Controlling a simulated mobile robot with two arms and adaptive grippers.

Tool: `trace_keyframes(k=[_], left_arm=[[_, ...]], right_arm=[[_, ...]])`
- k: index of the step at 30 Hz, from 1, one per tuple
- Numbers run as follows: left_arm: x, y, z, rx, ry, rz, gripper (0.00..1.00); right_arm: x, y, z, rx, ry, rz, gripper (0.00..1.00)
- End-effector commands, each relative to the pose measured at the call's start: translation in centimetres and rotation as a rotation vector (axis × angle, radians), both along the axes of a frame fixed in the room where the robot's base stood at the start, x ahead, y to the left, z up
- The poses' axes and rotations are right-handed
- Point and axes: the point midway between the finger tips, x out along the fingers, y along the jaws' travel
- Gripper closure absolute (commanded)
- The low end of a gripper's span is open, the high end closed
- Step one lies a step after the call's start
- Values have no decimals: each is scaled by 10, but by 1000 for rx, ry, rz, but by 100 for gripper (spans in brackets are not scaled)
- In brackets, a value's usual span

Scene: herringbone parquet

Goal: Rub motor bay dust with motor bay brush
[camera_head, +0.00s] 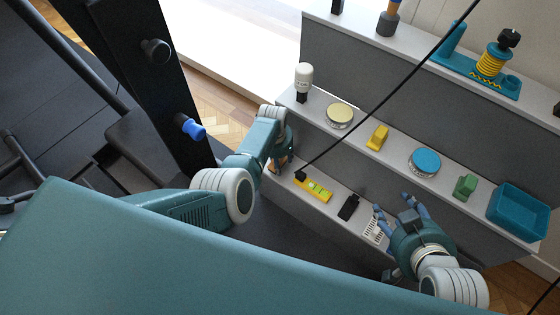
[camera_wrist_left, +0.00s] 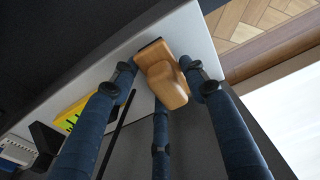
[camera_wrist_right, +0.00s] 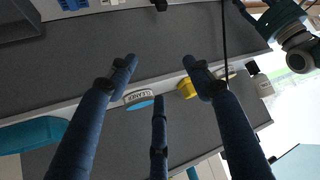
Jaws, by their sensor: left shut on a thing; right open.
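My left gripper (camera_head: 279,164) is shut on a brush with a wooden handle (camera_wrist_left: 166,82), at the left end of the lower shelf (camera_head: 335,205). In the left wrist view the fingers (camera_wrist_left: 163,72) sit around the brush. Its bristles are hidden, and I cannot tell whether it touches the shelf. My right gripper (camera_head: 400,207) is open and empty above the right part of that shelf; its spread fingers also show in the right wrist view (camera_wrist_right: 160,82). I cannot make out motor bay dust or a motor bay in any view.
A black machine (camera_head: 165,80) with a blue knob (camera_head: 192,128) stands left of the shelves. The lower shelf holds a yellow level (camera_head: 313,186) and a black item (camera_head: 349,207). The middle shelf holds round tins, a green piece (camera_head: 466,186) and a teal bin (camera_head: 518,210).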

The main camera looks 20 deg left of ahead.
Motion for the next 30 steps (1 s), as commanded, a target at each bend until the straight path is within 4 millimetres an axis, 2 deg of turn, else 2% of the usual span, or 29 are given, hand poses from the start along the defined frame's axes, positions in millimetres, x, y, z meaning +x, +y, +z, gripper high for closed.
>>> trace_keyframes(k=[23, 24, 27, 30], left_arm=[[1, 0, -8, 1, -1, 0, 77], [1, 0, -8, 1, -1, 0, 54], [0, 0, -7, 1, -1, 0, 34], [0, 0, -7, 1, -1, 0, 34]], right_arm=[[28, 11, 25, 34, -152, 11, 49], [29, 11, 27, 36, -157, 12, 49], [28, 11, 26, 35, -155, 11, 49], [28, 11, 26, 35, -155, 11, 49]])
